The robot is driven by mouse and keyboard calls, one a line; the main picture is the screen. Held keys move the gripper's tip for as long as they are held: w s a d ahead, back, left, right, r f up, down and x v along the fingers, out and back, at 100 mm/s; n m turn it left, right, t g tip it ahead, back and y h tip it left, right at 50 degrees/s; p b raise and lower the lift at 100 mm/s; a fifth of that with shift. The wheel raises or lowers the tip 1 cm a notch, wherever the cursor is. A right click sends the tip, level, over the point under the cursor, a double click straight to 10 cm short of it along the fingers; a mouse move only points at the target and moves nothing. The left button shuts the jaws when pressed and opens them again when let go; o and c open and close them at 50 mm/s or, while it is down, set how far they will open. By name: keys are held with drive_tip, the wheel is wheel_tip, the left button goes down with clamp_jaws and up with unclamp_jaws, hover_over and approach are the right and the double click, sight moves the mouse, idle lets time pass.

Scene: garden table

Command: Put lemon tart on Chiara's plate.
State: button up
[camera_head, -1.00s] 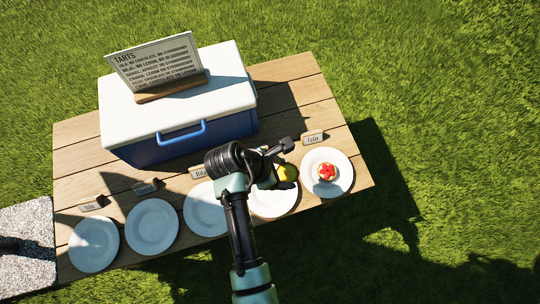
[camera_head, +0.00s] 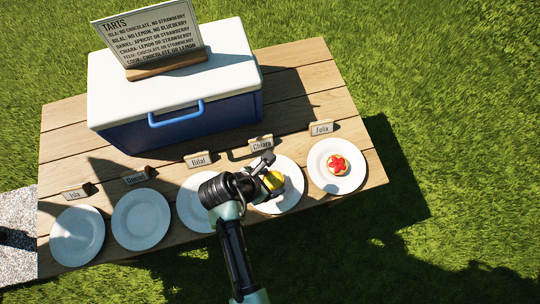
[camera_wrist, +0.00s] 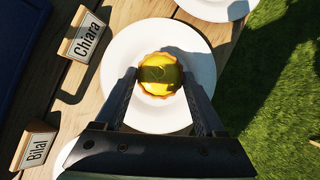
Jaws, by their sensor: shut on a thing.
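The lemon tart (camera_wrist: 160,74) is round and yellow with a browned crust. In the wrist view it sits between the fingertips of my gripper (camera_wrist: 161,84), which is shut on it. It is over the plate by the "Chiara" card (camera_wrist: 84,38); whether it touches the plate cannot be told. Chiara's plate (camera_wrist: 122,42) is white and round. In the head view the tart (camera_head: 273,180) shows at my gripper (camera_head: 268,172), over Chiara's plate (camera_head: 291,200), partly hidden by the gripper.
A plate (camera_head: 321,181) by the "Felix" card holds a strawberry tart (camera_head: 338,164). Empty plates for Isla (camera_head: 76,237) and Daniel (camera_head: 140,219) stand left. Bilal's plate (camera_head: 190,212) is partly covered by my arm. A blue and white cooler (camera_head: 180,100) with a tarts sign (camera_head: 148,40) stands behind.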

drive_tip(key=shift+f, duration=0.55)
drive_tip(key=shift+f, duration=0.15)
drive_tip(key=o, duration=1.3)
drive_tip(key=shift+o, duration=0.2)
